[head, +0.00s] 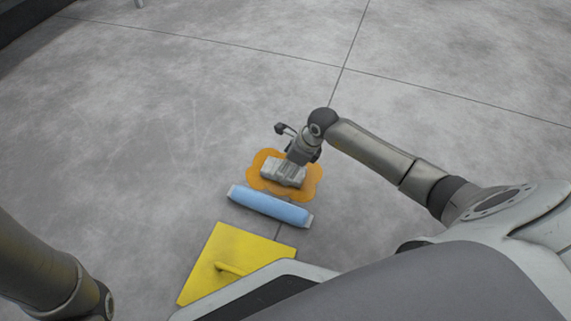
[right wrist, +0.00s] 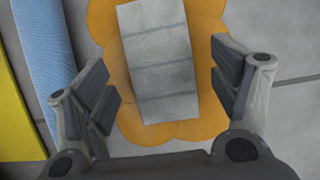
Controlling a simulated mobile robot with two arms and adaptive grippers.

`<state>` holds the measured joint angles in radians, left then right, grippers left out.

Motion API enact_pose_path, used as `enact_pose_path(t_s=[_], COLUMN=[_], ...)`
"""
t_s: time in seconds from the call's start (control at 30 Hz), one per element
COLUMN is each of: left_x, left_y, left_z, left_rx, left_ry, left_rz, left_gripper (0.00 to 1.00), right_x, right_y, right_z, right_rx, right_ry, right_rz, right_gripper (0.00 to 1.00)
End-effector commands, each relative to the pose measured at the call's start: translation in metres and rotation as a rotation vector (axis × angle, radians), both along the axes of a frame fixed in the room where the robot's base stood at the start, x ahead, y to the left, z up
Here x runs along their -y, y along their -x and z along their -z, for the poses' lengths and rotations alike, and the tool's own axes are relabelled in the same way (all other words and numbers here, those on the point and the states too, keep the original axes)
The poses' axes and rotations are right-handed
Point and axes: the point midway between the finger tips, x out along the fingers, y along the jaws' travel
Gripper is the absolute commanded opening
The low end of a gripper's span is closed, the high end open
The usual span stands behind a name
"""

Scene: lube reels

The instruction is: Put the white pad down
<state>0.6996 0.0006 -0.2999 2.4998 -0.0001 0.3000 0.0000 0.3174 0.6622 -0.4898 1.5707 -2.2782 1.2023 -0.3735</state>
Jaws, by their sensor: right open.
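The white pad (head: 284,173) is a pale grey-white block with darker bands across it. It lies flat on an orange spill (head: 312,188) on the floor. In the right wrist view the pad (right wrist: 158,65) lies lengthwise between the two fingers, with the orange spill (right wrist: 145,124) showing around it. My right gripper (right wrist: 166,76) is open over the pad, with a gap on each side and neither finger seen touching it. In the head view the wrist is right above the pad. My left arm shows at the lower left, but its gripper is out of view.
A light-blue roll-shaped sock (head: 270,206) lies just in front of the spill. A yellow board-like piece with a handle (head: 240,246) lies nearer to me, partly hidden by my body. The grey concrete floor (head: 180,120) beyond and to the left is clear.

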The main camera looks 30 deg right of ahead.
Motion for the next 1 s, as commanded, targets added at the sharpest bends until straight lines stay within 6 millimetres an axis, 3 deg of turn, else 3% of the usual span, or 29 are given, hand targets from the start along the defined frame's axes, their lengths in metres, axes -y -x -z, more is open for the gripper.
enact_pose_path(t_s=[0.1,0.5,0.7,1.0], left_x=[0.0,0.0,0.0,0.0], left_y=[0.0,0.001,0.001,0.001], left_z=[-0.022,-0.063,-0.07,-0.069], left_rx=[0.001,0.002,0.002,0.002], left_ry=[0.0,0.0,0.0,0.0], left_rz=[0.0,0.0,0.0,0.0], left_gripper=[0.72,0.72,0.72,0.72], right_x=[0.006,0.022,0.025,0.025], right_y=[0.006,0.024,0.029,0.029], right_z=[-0.025,-0.082,-0.093,-0.094], right_rx=[0.0,0.0,0.0,0.0], right_ry=[0.003,0.003,0.001,-0.001], right_rz=[-0.001,-0.001,-0.001,-0.001], right_gripper=[0.82,0.82,0.82,0.82])
